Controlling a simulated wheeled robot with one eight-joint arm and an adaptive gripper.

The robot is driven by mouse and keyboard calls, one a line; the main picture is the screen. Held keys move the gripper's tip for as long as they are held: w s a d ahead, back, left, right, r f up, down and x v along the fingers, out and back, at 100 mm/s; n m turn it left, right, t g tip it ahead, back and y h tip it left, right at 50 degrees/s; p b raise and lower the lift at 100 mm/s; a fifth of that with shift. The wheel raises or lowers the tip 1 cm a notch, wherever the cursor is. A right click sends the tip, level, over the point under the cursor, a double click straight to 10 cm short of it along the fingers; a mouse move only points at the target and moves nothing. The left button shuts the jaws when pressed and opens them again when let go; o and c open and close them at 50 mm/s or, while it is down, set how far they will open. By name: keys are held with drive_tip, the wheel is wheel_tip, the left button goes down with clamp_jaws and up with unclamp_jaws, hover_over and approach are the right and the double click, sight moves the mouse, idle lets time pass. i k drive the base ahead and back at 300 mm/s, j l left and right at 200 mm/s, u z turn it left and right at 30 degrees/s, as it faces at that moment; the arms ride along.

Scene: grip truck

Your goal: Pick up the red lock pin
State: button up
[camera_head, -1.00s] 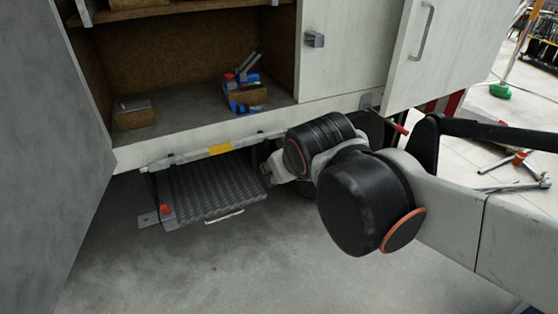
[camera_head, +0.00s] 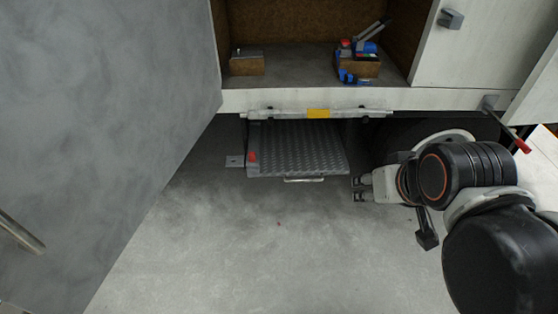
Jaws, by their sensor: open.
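A small red piece (camera_head: 252,156), which looks like the red lock pin, sits at the left edge of the ribbed metal step (camera_head: 300,150) under the cabinet. Its exact shape is too small to make out. My gripper (camera_head: 356,189) is open and empty, just right of the step's front right corner. Its fingers point left, and it is well apart from the red piece.
A thin handle (camera_head: 304,180) runs along the step's front edge. A grey door (camera_head: 100,130) stands open at left. Blue and red tools (camera_head: 358,62) lie in the compartment above. A red-tipped lever (camera_head: 522,146) sticks out at right.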

sight(252, 155)
drive_tip(key=u, duration=0.5)
drive_tip(key=i+l+u, duration=0.15)
drive_tip(key=u, duration=0.25)
drive_tip(key=i+l+u, duration=0.1)
drive_tip(key=l+u, duration=0.2)
drive_tip(key=u, duration=0.15)
drive_tip(key=l+u, duration=0.4)
drive_tip(key=i+l+u, duration=0.1)
drive_tip(key=u, duration=0.3)
drive_tip(key=l+u, duration=0.4)
drive_tip(key=k+l, duration=0.1)
drive_tip(key=l, duration=0.3)
drive_tip(key=l+u, duration=0.15)
drive_tip(key=l, duration=0.3)
drive_tip(key=k+l, duration=0.2)
drive_tip(key=l, duration=0.2)
drive_tip(key=k+l+u, duration=0.1)
drive_tip(key=l, duration=0.3)
drive_tip(key=k+l, duration=0.1)
drive_tip(key=l, duration=0.3)
drive_tip(key=k+l+u, duration=0.15)
drive_tip(key=l, duration=0.25)
